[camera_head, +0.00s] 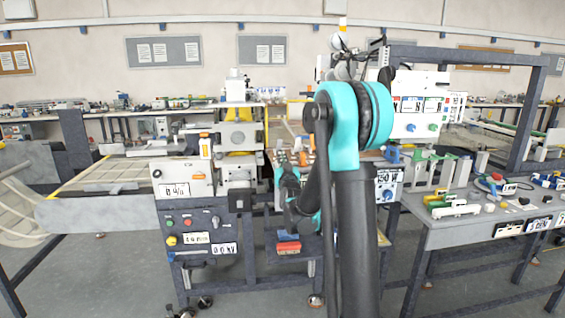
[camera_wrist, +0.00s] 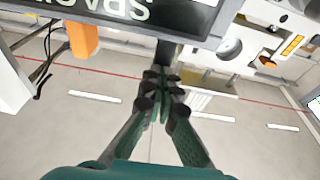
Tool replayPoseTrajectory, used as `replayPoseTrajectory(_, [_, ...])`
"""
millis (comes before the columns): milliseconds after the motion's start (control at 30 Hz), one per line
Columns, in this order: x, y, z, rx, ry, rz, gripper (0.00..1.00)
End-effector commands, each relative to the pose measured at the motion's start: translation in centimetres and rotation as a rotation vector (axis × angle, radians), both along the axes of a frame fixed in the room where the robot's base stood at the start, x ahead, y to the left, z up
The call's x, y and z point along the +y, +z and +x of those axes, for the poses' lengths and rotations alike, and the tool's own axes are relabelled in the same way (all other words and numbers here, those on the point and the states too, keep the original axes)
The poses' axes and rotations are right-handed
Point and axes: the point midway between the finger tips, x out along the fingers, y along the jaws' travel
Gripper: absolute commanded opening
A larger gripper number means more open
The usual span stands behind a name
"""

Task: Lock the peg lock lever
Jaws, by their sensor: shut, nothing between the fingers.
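My gripper (camera_wrist: 160,78) shows in the wrist view with its dark green fingers drawn together and nothing between them. A short dark bar (camera_wrist: 165,52) hangs from the edge of a dark lettered panel (camera_wrist: 110,14), right by the fingertips. I cannot tell whether they touch, or whether this bar is the peg lock lever. An orange block (camera_wrist: 84,40) sits left of the fingers. In the head view my arm covers much of the central machine, and my gripper is not clear there. No peg lock lever can be picked out with certainty in that view.
The laminating machine (camera_head: 183,180) stands left of my arm, with a control panel (camera_head: 200,240) below. A bed (camera_head: 100,180) extends left. A table (camera_head: 470,235) with several small parts is at right. A white housing (camera_wrist: 265,30) hangs at the wrist view's right. Open floor lies in front.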

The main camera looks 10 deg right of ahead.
Motion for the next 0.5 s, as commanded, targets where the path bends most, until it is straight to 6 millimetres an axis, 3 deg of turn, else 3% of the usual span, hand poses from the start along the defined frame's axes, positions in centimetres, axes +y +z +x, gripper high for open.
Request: replayPoseTrajectory(500, [0.0,1.1,2.0,-0.001,0.000,-0.001,0.00])
